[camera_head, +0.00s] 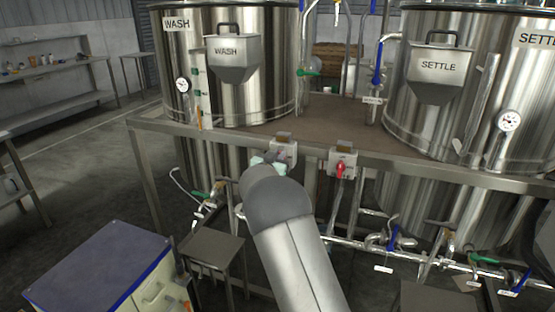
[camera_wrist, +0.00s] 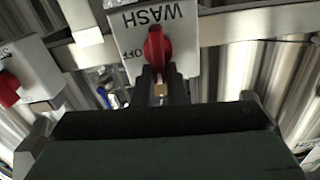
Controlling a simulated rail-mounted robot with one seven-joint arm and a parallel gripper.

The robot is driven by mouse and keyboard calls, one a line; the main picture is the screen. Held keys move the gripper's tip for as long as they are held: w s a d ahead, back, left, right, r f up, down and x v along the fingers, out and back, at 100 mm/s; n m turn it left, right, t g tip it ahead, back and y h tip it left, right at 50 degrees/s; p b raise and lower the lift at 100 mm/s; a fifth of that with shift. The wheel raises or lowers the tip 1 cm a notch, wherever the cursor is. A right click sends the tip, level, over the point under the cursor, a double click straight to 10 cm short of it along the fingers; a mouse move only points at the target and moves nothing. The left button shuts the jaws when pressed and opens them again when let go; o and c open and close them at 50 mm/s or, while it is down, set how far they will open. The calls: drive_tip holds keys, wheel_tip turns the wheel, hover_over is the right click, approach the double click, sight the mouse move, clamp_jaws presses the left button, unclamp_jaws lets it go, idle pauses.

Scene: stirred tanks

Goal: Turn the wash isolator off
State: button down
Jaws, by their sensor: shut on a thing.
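The wash isolator is a pale box (camera_wrist: 182,18) labelled WASH, upside down in the wrist view, with OFF printed left of its red knob (camera_wrist: 157,45). The knob's grip lies roughly up and down in that view, not in line with the OFF mark. My gripper (camera_wrist: 158,74) is shut on the red knob's near end. In the head view the isolator box (camera_head: 284,151) hangs on the platform's front rail, and my arm hides its lower part and the gripper.
A second isolator box (camera_head: 342,160) with a red knob (camera_head: 340,169) hangs close to the right. The WASH tank (camera_head: 270,75) and SETTLE tank (camera_head: 440,110) stand behind. Pipes with valves (camera_head: 392,238) run below. A blue-edged cabinet (camera_head: 100,265) stands at lower left.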

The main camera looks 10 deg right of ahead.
sight(287, 158)
drive_tip(key=m+b, duration=0.4)
drive_tip(key=d+f+m+b, duration=0.1)
drive_tip(key=m+b, duration=0.3)
drive_tip(key=b, duration=0.1)
drive_tip(key=s+f+m+b, duration=0.1)
drive_tip(key=m+b, duration=0.4)
drive_tip(key=shift+d, duration=0.3)
drive_tip(key=shift+f+m+b, duration=0.15)
drive_tip(key=shift+m+b, duration=1.45)
drive_tip(key=shift+m, duration=0.3)
drive_tip(key=c, duration=1.5)
unclamp_jaws()
drive_tip(key=shift+o, duration=0.2)
